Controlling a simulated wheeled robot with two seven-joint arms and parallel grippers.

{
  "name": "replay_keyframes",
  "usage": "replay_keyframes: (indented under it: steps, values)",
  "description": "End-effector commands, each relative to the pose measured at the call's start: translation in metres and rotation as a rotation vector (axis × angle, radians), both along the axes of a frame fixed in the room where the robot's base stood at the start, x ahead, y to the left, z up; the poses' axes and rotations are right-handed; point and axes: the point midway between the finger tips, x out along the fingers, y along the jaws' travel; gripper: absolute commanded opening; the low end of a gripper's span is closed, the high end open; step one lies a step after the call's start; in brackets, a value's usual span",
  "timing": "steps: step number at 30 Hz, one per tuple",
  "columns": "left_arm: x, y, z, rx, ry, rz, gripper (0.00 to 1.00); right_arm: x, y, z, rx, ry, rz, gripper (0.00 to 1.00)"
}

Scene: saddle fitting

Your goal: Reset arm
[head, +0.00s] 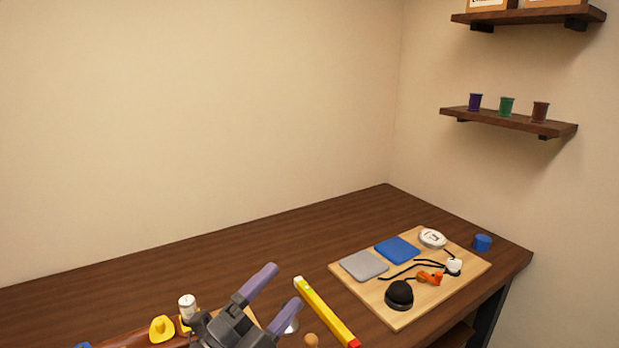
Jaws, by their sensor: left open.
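My left gripper (278,293) shows at the bottom centre of the head view, over the front part of the brown wooden table (210,257). Its two purple-grey fingers are spread apart, with nothing visible between them. My right gripper is not in view.
A yellow level (327,312) lies right of the gripper. A wooden board (456,293) holds grey and blue pads, a black dome and cables. A yellow piece (162,329) and a white-topped can (187,305) are at left. The table's back is clear.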

Motion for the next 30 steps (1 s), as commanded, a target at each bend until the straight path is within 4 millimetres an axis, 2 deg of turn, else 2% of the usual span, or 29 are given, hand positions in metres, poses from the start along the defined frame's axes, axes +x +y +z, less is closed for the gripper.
replay_keyframes:
  steps: [1,2,3,4,6,8,9,12,15,19,20,26,30]
  values:
    - [0.002,0.027,-0.013,-0.188,0.155,0.16,0.88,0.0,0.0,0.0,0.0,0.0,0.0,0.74]
    - [0.002,0.047,-0.027,-0.295,0.27,0.272,0.88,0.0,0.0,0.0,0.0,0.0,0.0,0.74]
    - [-0.003,0.07,-0.052,-0.41,0.432,0.41,0.88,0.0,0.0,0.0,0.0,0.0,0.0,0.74]
    - [-0.01,0.085,-0.073,-0.476,0.555,0.504,0.88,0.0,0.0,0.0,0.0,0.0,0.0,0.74]
    - [-0.034,0.106,-0.118,-0.574,0.81,0.668,0.88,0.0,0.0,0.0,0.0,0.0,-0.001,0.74]
    - [-0.059,0.115,-0.15,-0.619,0.997,0.771,0.88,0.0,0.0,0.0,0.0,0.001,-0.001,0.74]
    - [-0.076,0.118,-0.167,-0.636,1.112,0.826,0.88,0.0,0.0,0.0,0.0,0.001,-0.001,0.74]
    - [-0.121,0.119,-0.2,-0.651,1.368,0.93,0.88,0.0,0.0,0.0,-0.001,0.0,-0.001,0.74]
    - [-0.165,0.115,-0.221,-0.64,1.598,1.0,0.88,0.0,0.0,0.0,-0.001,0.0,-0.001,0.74]
    - [-0.223,0.105,-0.236,-0.597,1.879,1.059,0.88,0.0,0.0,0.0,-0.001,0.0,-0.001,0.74]
    - [-0.228,0.104,-0.242,-0.586,1.913,1.066,0.88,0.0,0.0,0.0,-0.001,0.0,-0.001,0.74]
    - [-0.221,0.104,-0.318,-0.556,1.935,1.087,0.88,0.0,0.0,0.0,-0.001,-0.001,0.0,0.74]
    - [-0.233,0.105,-0.375,-0.529,1.959,1.103,0.88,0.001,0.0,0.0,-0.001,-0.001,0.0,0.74]
